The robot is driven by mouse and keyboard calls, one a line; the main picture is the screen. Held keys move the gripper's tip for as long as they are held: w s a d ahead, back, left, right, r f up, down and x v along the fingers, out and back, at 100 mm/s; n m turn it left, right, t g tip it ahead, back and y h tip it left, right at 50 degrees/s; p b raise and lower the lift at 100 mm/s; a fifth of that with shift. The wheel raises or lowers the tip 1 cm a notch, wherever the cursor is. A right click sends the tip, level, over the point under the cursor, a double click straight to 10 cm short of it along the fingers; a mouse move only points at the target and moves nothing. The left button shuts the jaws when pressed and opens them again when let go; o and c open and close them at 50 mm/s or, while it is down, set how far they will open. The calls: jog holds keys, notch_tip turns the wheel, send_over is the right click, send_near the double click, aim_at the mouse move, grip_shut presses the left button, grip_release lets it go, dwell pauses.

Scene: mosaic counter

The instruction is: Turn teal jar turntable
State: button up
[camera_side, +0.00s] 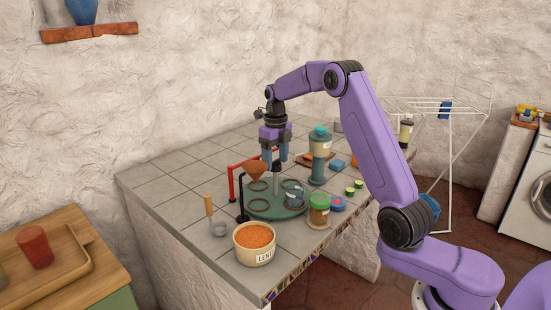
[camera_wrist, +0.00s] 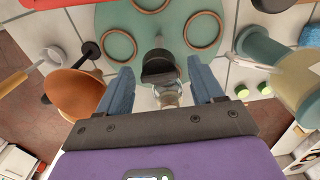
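The teal turntable (camera_side: 262,211) is a round plate on the tiled counter, with brown rings on its top. In the wrist view its disc (camera_wrist: 108,16) fills the upper middle. A dark-topped knob or post (camera_wrist: 158,66) shows near its centre, with a small clear jar (camera_wrist: 168,98) close by. My gripper (camera_side: 275,166) points down above the turntable. Its blue fingers are apart in the wrist view (camera_wrist: 161,68), with the dark top between them in the picture and nothing visibly gripped. Whether the fingers touch the post cannot be told.
A tall teal-lidded canister (camera_side: 320,160) stands behind right. An orange funnel (camera_side: 257,169) on a dark stand (camera_side: 241,200) and a red rail (camera_side: 231,184) are at left. A lentil bowl (camera_side: 255,258) and a green-lidded jar (camera_side: 319,217) stand in front. Bare tiles lie at back left.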

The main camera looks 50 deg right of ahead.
jog(key=shift+f, duration=0.1)
jog(key=n, duration=0.4)
jog(key=shift+a+n, duration=0.15)
jog(key=shift+n, duration=0.25)
jog(key=n, duration=0.8)
jog(key=shift+n, duration=0.4)
jog(key=n, duration=0.4)
jog(key=shift+r, duration=0.35)
notch_tip(320, 180, up, 17)
jog(key=shift+f, duration=0.15)
